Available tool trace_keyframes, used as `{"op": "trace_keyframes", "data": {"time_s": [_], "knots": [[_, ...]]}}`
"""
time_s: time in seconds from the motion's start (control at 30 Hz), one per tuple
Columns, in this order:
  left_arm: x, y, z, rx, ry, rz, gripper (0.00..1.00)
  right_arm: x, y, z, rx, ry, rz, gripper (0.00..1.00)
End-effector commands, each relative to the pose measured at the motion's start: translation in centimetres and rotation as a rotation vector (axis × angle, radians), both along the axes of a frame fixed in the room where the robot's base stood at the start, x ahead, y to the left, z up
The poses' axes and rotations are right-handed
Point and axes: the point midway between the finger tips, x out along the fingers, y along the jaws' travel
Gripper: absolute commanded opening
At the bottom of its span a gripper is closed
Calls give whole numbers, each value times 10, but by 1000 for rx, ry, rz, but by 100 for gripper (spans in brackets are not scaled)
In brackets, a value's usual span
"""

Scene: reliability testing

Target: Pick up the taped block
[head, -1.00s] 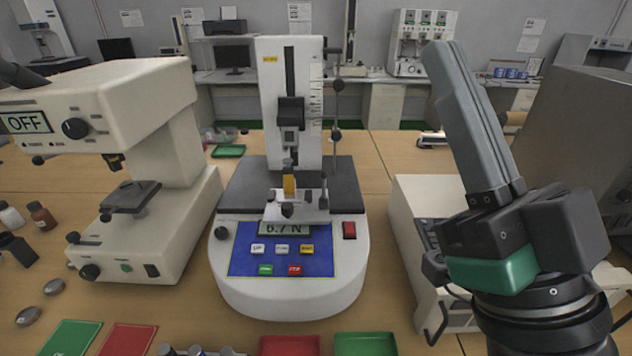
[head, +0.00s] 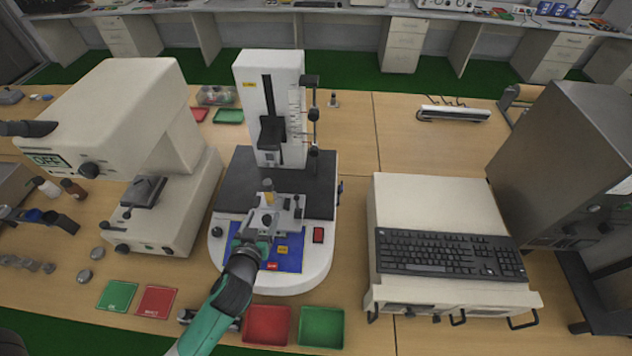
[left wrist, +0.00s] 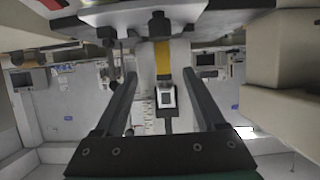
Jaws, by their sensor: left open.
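The taped block (head: 268,186) is a small upright piece with yellow tape. It sits at the fixture on the front of the white tester (head: 322,262), below its column. In the left wrist view the yellow tape (left wrist: 162,58) shows between my two fingers, near their tips. My left gripper (head: 270,212) is open and reaches in from the front, over the tester's blue panel. It also shows in the left wrist view (left wrist: 160,82), its fingers apart on either side of the block. I cannot tell whether they touch it. My right gripper is not in view.
A hardness tester (head: 120,110) marked OFF stands at the left. A cream unit with a black keyboard (head: 450,254) is at the right. Red (head: 267,324) and green trays (head: 321,326) lie at the front edge. The table behind the keyboard unit is mostly clear.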

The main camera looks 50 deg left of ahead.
Motion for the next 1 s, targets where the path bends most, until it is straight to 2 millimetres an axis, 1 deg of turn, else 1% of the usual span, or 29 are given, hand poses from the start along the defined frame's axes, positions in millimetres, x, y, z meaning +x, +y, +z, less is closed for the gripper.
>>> {"op": "trace_keyframes", "data": {"time_s": [0.07,0.17,0.43,0.5,0.7,0.77,0.9,1.0], "knots": [[-2,1,-2,0,4,4,72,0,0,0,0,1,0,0],[2,4,-5,0,2,4,72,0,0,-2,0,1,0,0],[34,37,-23,0,2,3,72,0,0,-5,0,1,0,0],[39,41,-25,0,1,2,72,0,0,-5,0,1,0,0],[43,46,-28,0,2,1,72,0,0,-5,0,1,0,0],[47,52,-32,0,2,3,72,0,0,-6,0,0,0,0],[61,70,-43,0,1,2,72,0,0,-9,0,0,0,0],[69,77,-48,0,2,1,72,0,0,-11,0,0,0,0]]}}
